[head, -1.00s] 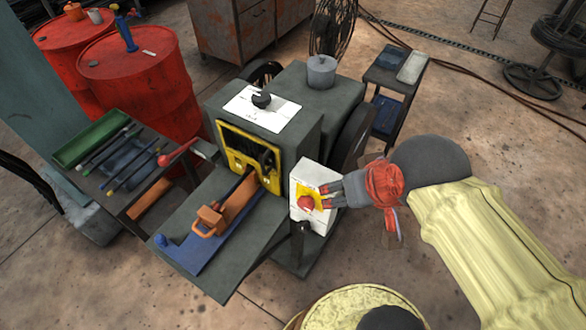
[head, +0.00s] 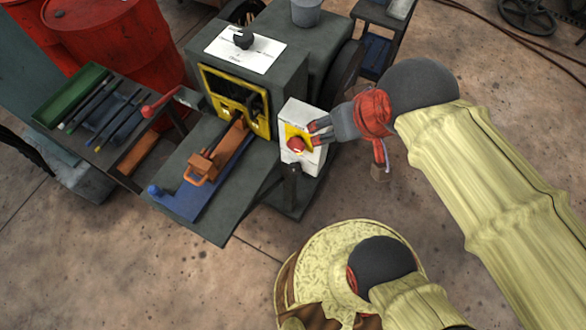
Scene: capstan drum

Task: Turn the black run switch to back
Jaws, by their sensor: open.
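The black run switch (head: 243,39) is a round knob on a white label plate (head: 238,52) on top of the dark machine, in the upper middle of the head view. The direction its pointer faces is too small to tell. My gripper (head: 312,135) is open, to the right of and below the switch. Its grey fingers point left at the white box (head: 305,112) with a red round button (head: 297,144) on a yellow patch. The fingertips overlap the box's right side; I cannot tell if they touch it.
A yellow-framed opening (head: 222,106) is below the switch. An orange clamp piece (head: 200,163) lies on a blue rail over the front table. A grey pot (head: 306,12) stands behind the switch.

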